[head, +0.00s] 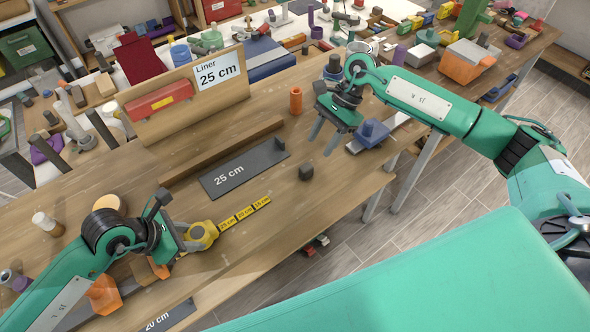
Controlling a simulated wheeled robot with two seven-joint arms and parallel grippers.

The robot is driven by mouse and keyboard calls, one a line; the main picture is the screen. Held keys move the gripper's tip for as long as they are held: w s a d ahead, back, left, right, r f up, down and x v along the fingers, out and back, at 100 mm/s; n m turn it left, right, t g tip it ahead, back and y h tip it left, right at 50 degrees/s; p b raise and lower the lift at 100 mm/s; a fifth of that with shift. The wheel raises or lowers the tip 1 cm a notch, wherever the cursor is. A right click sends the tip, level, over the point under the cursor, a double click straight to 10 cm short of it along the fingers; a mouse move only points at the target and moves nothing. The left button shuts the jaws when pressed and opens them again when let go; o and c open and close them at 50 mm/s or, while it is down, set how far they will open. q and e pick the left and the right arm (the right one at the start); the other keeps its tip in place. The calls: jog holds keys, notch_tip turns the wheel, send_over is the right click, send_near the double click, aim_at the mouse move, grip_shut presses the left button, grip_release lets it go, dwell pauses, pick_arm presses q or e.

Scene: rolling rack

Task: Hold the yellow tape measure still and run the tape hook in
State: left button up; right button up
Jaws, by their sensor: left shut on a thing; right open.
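The yellow tape measure (203,233) lies on the wooden bench at the lower left. My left gripper (193,237) is shut on its body from the left. A short length of yellow tape (244,213) with dark printed marks sticks out of it to the upper right. The tape's far end, where the hook is, is at the right; the hook is too small to make out. My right gripper (325,138) is open and empty, pointing down over the bench, apart from the tape and to its upper right.
A dark plate marked 25 cm (228,174) lies above the tape. An upright board with a Liner 25 cm label (220,77) stands behind. Bare bench lies right of the tape.

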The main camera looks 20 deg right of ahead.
aim_at(307, 166)
jog(key=x, duration=0.8)
jog(key=shift+a+f, duration=0.1)
jog(key=shift+f, duration=0.15)
jog(key=c, duration=0.9)
